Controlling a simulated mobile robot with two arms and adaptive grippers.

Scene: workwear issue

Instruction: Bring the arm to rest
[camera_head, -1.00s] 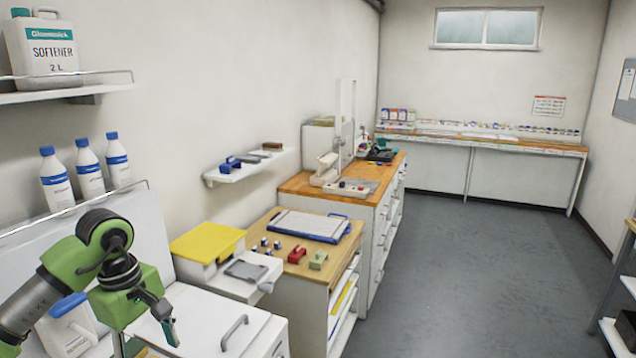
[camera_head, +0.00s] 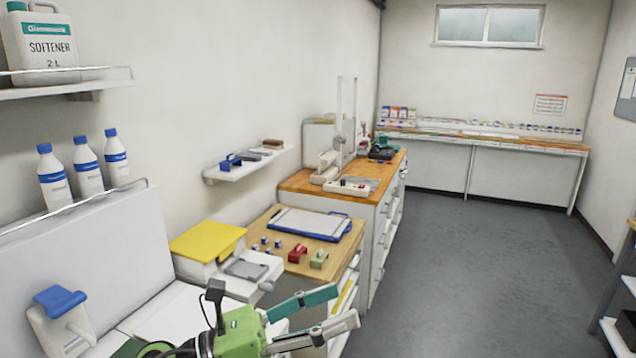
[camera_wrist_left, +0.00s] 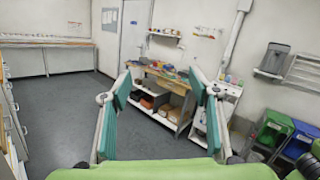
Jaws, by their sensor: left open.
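My left gripper (camera_head: 346,305) is low in the middle of the head view, with its green body at the bottom edge. Its two fingers point right and stand apart with nothing between them. The left wrist view also shows my left gripper (camera_wrist_left: 160,82), its teal-padded fingers spread and empty in front of the far side of the room. The gripper appears in front of the white cabinet and the floor, touching nothing that I can see. My right gripper is in neither view.
A wooden-topped cabinet (camera_head: 272,221) with a paper trimmer (camera_head: 309,224) stands beyond the gripper. The grey floor (camera_head: 470,270) on the right is clear. The wrist view shows a workbench (camera_wrist_left: 165,80) and coloured bins (camera_wrist_left: 275,130).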

